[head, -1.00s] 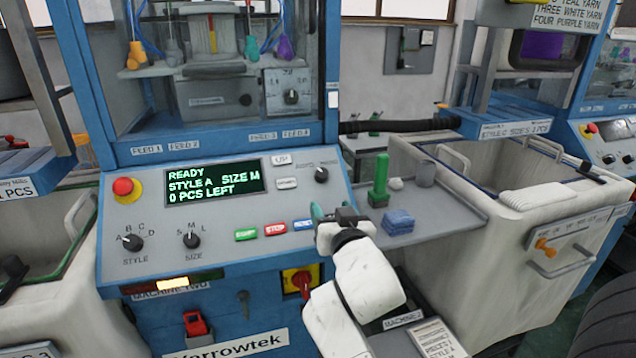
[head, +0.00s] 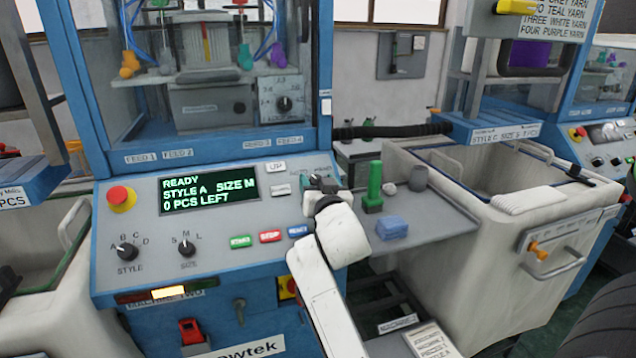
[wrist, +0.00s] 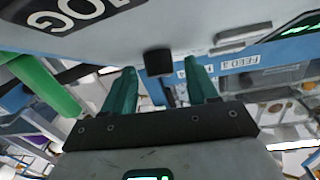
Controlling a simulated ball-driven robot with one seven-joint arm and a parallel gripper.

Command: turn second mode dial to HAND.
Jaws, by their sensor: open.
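The mode dial is a black knob at the upper right of the blue-framed machine's sloping panel (head: 130,268). In the head view my gripper (head: 318,181) is over that spot and mostly hides the dial. In the wrist view the black dial knob (wrist: 158,62) shows between the two teal fingertips of my open gripper (wrist: 160,68). I see a gap on each side of the knob. Large letters ending in "OG" (wrist: 75,14) show at the upper left of the wrist view. I cannot tell which way the dial points.
The panel's screen (head: 208,190) reads READY, STYLE A, SIZE M, 0 PCS LEFT. Style (head: 126,251) and size (head: 187,249) dials and several buttons sit left of my arm.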

